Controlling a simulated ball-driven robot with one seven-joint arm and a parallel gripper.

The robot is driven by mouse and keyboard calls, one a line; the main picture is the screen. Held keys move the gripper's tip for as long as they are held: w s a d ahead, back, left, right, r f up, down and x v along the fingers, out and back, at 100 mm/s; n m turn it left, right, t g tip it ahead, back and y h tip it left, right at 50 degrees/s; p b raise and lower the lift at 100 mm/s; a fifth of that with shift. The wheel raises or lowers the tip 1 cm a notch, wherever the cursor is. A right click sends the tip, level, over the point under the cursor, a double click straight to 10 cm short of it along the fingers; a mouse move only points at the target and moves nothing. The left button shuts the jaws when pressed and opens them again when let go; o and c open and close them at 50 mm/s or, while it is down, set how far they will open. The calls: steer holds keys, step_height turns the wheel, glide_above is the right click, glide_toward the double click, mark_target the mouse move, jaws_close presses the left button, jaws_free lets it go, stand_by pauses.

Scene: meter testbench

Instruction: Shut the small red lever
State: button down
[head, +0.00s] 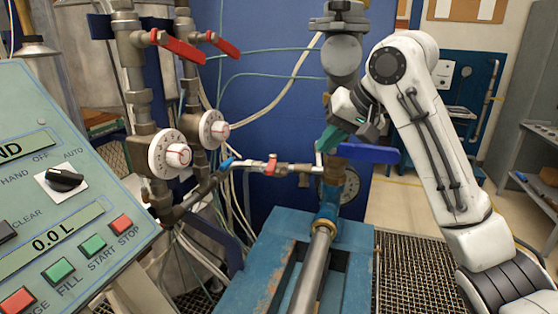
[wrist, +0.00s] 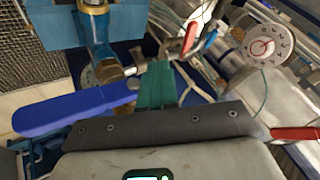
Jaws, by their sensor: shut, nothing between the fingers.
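The small red lever (head: 271,164) sits on the thin horizontal pipe in the middle of the head view. It looks short and stands roughly upright, crosswise to the pipe. In the wrist view it shows as a red piece (wrist: 190,37) beyond the fingertips, slightly right. My gripper (head: 327,140) has teal fingers and is right of and a little above the lever, apart from it, close to the large vertical pipe. In the wrist view the fingers (wrist: 157,85) are together with nothing between them.
A large blue lever (head: 367,153) lies just right of my fingers. A small blue lever (head: 226,163) is left of the red one. Two large red levers (head: 183,48) (head: 222,44) and white dials (head: 170,154) are further left. A control panel (head: 60,200) fills the left foreground.

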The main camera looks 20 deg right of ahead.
mark_target(272, 164)
steer(key=w+a+f+p, duration=0.2)
steer(key=w+a+f, duration=0.4)
steer(key=f, duration=0.1)
steer(key=shift+w+a+f, duration=0.3)
steer(key=shift+w+a, duration=0.05)
stand_by(0.4)
